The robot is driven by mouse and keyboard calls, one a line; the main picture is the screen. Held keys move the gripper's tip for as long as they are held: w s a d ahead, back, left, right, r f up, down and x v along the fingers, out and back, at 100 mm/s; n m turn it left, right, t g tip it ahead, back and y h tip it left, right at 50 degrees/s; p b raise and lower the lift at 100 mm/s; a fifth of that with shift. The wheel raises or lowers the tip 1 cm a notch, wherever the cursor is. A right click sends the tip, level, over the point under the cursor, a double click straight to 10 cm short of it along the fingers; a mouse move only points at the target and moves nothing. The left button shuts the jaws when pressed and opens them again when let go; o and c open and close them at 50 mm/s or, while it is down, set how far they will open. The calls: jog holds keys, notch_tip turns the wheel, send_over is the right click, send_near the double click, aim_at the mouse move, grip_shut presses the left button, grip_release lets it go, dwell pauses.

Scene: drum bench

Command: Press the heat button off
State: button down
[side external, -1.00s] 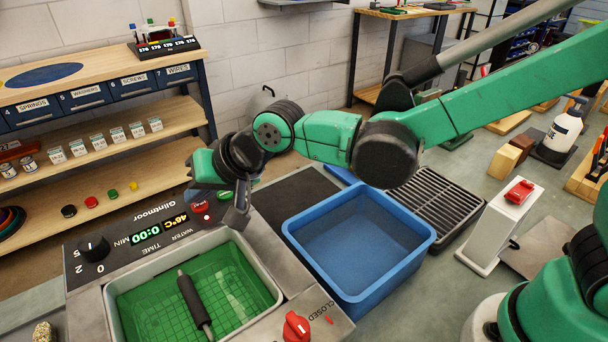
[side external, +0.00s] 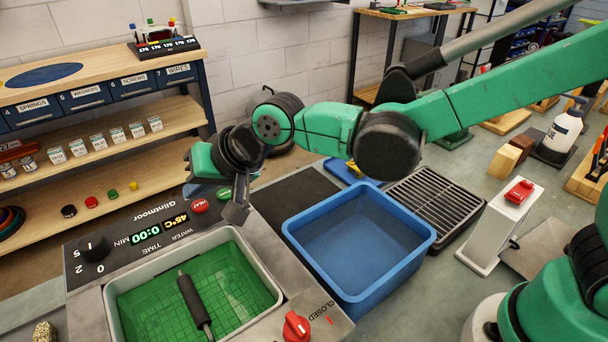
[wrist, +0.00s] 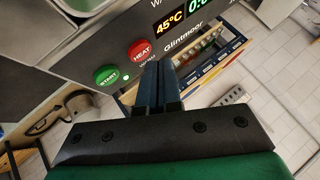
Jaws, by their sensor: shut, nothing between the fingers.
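The red HEAT button (side external: 199,206) sits on the dark control panel (side external: 125,240) beside the digital readouts. It also shows clearly in the wrist view (wrist: 141,50), just left of my fingertips. The green START button (side external: 224,194) lies beside it and shows lower left of it in the wrist view (wrist: 107,75). My gripper (side external: 235,212) is shut and empty, its fingers pointing down near the two buttons. In the wrist view a gap shows between the fingertips (wrist: 160,68) and the HEAT button; whether they are above the panel surface is hard to judge.
The water display (side external: 175,222) reads 45°C and the time display (side external: 138,239) reads 0:00. A blue tub (side external: 420,245) stands to the right. A red valve knob (side external: 296,325) is at the front.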

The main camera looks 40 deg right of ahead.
aim_at(204, 206)
jog(key=shift+r, duration=0.1)
jog(key=shift+r, duration=2.95)
